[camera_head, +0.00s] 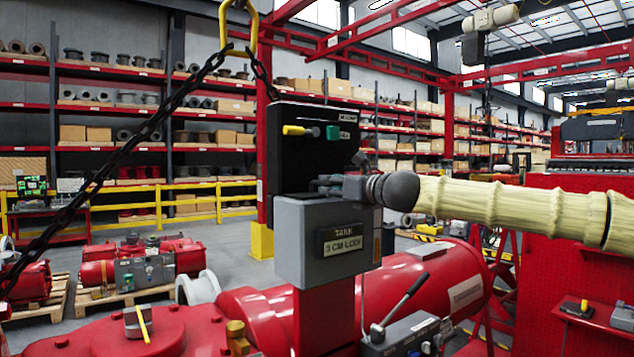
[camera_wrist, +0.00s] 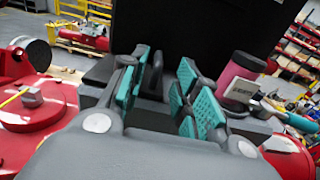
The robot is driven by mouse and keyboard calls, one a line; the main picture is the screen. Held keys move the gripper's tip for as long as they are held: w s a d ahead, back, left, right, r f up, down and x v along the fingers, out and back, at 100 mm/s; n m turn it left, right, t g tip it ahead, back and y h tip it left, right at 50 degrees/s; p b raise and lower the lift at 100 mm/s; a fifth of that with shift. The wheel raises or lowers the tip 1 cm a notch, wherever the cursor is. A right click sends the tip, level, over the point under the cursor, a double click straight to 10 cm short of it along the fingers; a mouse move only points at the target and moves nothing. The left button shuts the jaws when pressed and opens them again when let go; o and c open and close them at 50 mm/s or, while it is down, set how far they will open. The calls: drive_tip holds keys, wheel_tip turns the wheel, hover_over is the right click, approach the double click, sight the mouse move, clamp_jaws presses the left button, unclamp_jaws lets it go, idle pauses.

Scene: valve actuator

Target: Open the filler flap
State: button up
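A grey tank box (camera_head: 310,245) with a label plate on its front stands on a red post. My gripper (camera_head: 326,184) is at the top of this box, reaching in from the right. In the wrist view my gripper (camera_wrist: 160,90) has its teal-padded fingers apart. A dark upright tab (camera_wrist: 156,75) shows between or just beyond the fingers; I cannot tell whether they touch it. I cannot clearly make out the filler flap; the gripper covers part of the box top.
A black panel (camera_head: 290,165) with a yellow lever (camera_head: 300,130) and a green button (camera_head: 333,132) stands behind the box. A chain (camera_head: 135,145) hangs at the left. A red tank (camera_head: 415,285) and a lever (camera_head: 402,300) lie below. A red pegboard (camera_head: 560,240) stands at the right.

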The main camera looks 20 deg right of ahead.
sight(318, 183)
drive_tip(key=shift+p+x, duration=1.1)
drive_tip(key=shift+x, duration=2)
drive_tip(key=shift+w+a, duration=0.1)
drive_tip(key=shift+a, duration=0.1)
drive_tip(key=shift+r, duration=0.1)
clamp_jaws()
